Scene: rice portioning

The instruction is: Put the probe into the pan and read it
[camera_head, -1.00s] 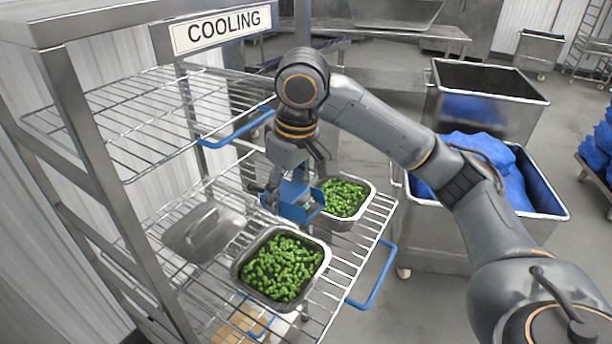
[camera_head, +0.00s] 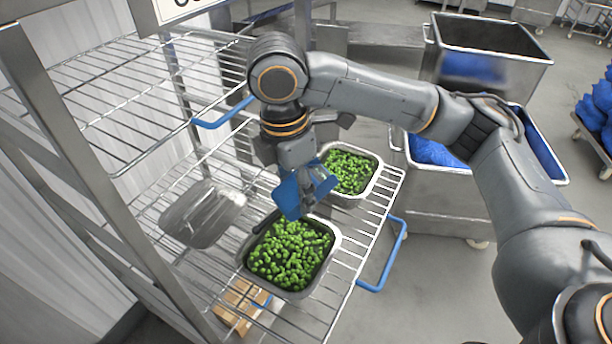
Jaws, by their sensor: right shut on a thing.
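My right gripper (camera_head: 303,192) is shut on a blue probe (camera_head: 289,197), a boxy handheld device. It holds the device above the back rim of the nearer metal pan (camera_head: 335,248), which is full of green vegetables (camera_head: 289,256). A thin dark part reaches down-left from the device to the pan's back-left edge. I cannot tell whether its tip touches the food, and no display is readable. A second pan (camera_head: 377,180) of green vegetables stands behind, on the same wire shelf. My left gripper is not in view.
The wire shelf (camera_head: 335,318) belongs to a metal rack with upright posts. An empty-looking metal pan or lid (camera_head: 203,213) lies left. An upper shelf (camera_head: 110,100) and blue handles (camera_head: 383,258) jut nearby. A bin with blue bags (camera_head: 432,152) stands right; a brown box (camera_head: 240,300) sits below.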

